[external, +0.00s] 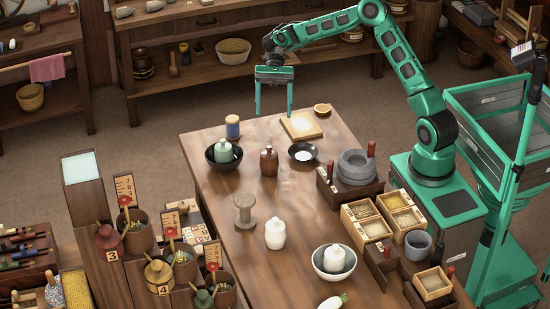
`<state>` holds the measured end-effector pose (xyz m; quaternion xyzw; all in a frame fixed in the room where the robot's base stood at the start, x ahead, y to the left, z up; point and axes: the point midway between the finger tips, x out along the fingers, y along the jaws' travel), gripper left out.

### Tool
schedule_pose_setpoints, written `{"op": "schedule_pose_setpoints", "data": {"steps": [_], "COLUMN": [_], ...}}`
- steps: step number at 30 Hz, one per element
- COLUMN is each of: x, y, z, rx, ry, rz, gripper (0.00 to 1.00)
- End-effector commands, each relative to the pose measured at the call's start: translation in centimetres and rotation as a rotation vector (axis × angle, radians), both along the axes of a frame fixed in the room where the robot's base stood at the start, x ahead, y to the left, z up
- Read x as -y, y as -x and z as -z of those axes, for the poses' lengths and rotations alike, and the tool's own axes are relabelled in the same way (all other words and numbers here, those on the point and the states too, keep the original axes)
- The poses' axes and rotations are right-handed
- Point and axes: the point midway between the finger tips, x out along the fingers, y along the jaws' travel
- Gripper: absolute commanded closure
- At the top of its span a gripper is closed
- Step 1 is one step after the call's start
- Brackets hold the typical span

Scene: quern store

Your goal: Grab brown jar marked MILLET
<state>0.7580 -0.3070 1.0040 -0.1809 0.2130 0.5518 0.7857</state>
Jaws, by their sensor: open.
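A small brown jar (269,163) stands upright on the wooden table, left of the middle. Any lettering on it is too small to read. My gripper (274,113) is open and empty, pointing down with its two green fingers apart. In the picture it hangs above the table's far edge, beyond the jar and apart from it. Its exact height cannot be told.
A dark bowl with a pale green jar (223,151) stands left of the brown jar, and a small black dish (303,153) right of it. A wooden board (301,125) and blue spool (233,127) lie beyond. A wooden spool (245,211) and white jar (275,234) stand nearer.

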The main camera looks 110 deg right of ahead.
Motion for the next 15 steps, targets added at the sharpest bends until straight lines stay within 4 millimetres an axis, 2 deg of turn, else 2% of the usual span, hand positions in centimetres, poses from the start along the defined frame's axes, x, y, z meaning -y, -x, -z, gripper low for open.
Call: {"op": "schedule_pose_setpoints", "data": {"steps": [3,13,15], "x": [1.7,5.2,5.0], "y": [0.2,1.1,1.0], "z": [-0.5,-1.9,-0.8], "rx": [0.007,0.021,0.016], "ry": [-0.059,-0.181,-0.183], "rz": [0.042,0.123,0.12], "gripper": [0.31,0.31,0.31]}}
